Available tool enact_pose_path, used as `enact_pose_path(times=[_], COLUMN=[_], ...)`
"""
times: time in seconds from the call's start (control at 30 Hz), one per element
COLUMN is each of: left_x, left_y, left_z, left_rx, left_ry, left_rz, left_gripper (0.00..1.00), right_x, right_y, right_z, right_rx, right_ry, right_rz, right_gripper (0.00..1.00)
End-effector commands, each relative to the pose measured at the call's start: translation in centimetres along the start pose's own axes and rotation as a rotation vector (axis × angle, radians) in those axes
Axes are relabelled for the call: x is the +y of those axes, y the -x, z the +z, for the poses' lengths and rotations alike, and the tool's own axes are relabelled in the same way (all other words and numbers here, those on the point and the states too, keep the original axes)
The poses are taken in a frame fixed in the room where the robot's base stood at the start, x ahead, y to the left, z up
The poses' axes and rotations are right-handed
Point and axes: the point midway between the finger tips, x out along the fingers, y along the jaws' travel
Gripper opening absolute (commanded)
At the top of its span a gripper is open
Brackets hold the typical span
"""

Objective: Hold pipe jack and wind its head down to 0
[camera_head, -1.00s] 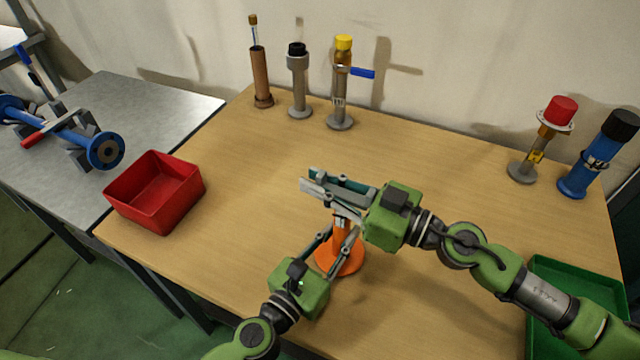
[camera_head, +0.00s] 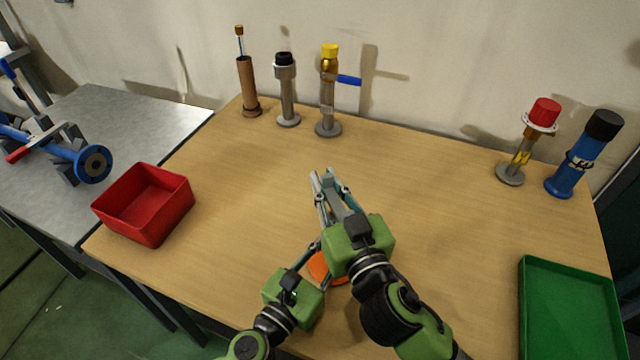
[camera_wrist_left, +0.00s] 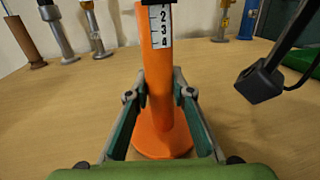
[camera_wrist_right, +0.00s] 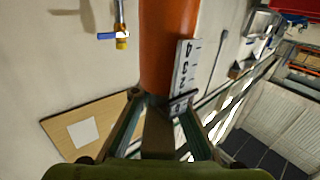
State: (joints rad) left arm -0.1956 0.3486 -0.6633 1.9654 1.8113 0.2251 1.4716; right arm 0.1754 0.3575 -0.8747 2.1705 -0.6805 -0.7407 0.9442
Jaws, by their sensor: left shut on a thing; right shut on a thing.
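The pipe jack stands upright on the table; its orange base (camera_head: 325,268) shows between my arms in the head view, the rest hidden. In the left wrist view its orange body (camera_wrist_left: 159,75) carries a white scale (camera_wrist_left: 161,25) with 2, 3 and 4 readable. My left gripper (camera_wrist_left: 160,92) is shut around this body above the base. My right gripper (camera_head: 324,176) is shut at the jack's top, fingers pointing away from me. The right wrist view shows the orange body (camera_wrist_right: 166,45) and scale (camera_wrist_right: 183,65) beyond its fingers. The head's exact reading cannot be told.
A red bin (camera_head: 145,203) is at the left edge of the wooden table (camera_head: 440,200). A green tray (camera_head: 568,310) is at the right. Several upright pipe pieces stand at the back, including a black-capped blue one (camera_head: 585,155).

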Motion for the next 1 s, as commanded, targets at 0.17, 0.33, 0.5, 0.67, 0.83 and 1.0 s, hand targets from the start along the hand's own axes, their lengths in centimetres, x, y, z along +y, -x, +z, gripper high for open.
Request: enact_pose_path(times=[0.17, 0.33, 0.5, 0.67, 0.83, 1.0], left_x=[0.1, 0.2, 0.2, 0.2, 0.2, 0.2], left_y=[0.1, 0.1, 0.1, 0.1, 0.1, 0.1], left_z=[-0.3, -0.3, -0.3, -0.4, -0.4, -0.5], left_rx=[0.007, 0.007, 0.008, 0.008, 0.009, 0.01], left_ry=[0.004, 0.004, 0.005, 0.005, 0.005, 0.005], left_rz=[0.004, 0.004, 0.005, 0.005, 0.006, 0.006], left_gripper=[0.0, 0.0, 0.0, 0.0, 0.0, 0.0], right_x=[0.6, 1.2, 1.5, 1.7, 1.7, 1.7], right_y=[0.0, 0.1, 0.1, 0.2, 0.2, 0.2], right_z=[-0.7, -0.7, -0.7, -0.8, -0.8, -0.8], right_rx=[0.013, 0.014, 0.015, 0.015, 0.016, 0.017], right_ry=[-0.01, -0.008, -0.004, 0.0, 0.002, 0.003], right_rz=[0.132, 0.224, 0.279, 0.304, 0.31, 0.309], right_gripper=[0.0, 0.0, 0.0, 0.0, 0.0, 0.0])
